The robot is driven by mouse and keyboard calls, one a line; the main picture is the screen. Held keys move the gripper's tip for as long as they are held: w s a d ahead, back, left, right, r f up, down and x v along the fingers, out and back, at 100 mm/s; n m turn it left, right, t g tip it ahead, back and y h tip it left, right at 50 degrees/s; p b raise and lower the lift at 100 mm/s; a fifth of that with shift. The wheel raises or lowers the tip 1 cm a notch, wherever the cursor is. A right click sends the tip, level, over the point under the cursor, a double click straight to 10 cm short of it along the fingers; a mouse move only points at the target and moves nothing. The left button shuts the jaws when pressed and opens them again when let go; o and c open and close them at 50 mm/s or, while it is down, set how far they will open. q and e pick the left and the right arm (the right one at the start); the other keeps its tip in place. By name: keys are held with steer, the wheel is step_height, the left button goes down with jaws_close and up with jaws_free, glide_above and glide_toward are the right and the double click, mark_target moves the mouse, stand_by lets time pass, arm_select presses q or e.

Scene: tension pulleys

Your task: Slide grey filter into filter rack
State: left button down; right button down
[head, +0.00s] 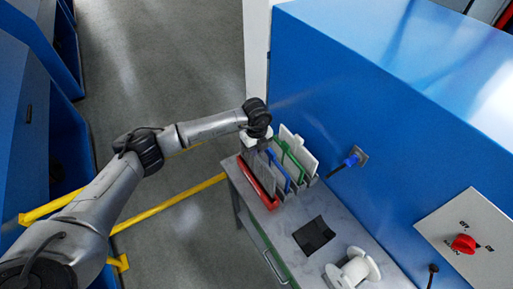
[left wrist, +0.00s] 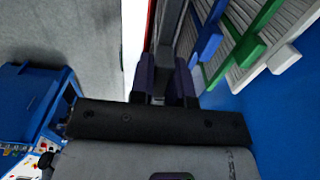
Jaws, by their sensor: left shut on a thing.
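My left gripper (left wrist: 162,88) is shut on the handle of the grey filter (left wrist: 163,58). The grey filter stands between the red filter (left wrist: 151,30) and the blue filter (left wrist: 207,38). How far down it sits in its slot cannot be told. In the head view the filter rack (head: 305,182) stands on the bench, holding upright red (head: 259,183), blue (head: 278,171), green (head: 291,157) and white (head: 305,152) filters. My left wrist is above the rack's far end and hides the fingers there. My right gripper is not in view.
The bench (head: 285,220) carries a dark square (head: 314,235) and a white spool (head: 352,269) nearer me. Open floor and yellow rails (head: 170,203) lie to the left.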

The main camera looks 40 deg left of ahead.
arm_select(q)
steer(key=shift+f, duration=0.25)
stand_by(0.4)
stand_by(0.8)
stand_by(0.6)
steer(key=shift+f, duration=0.3)
steer(key=shift+f+b, duration=0.55)
steer(key=shift+f, duration=0.3)
steer(key=shift+f+b, duration=0.3)
steer(key=shift+f, duration=0.3)
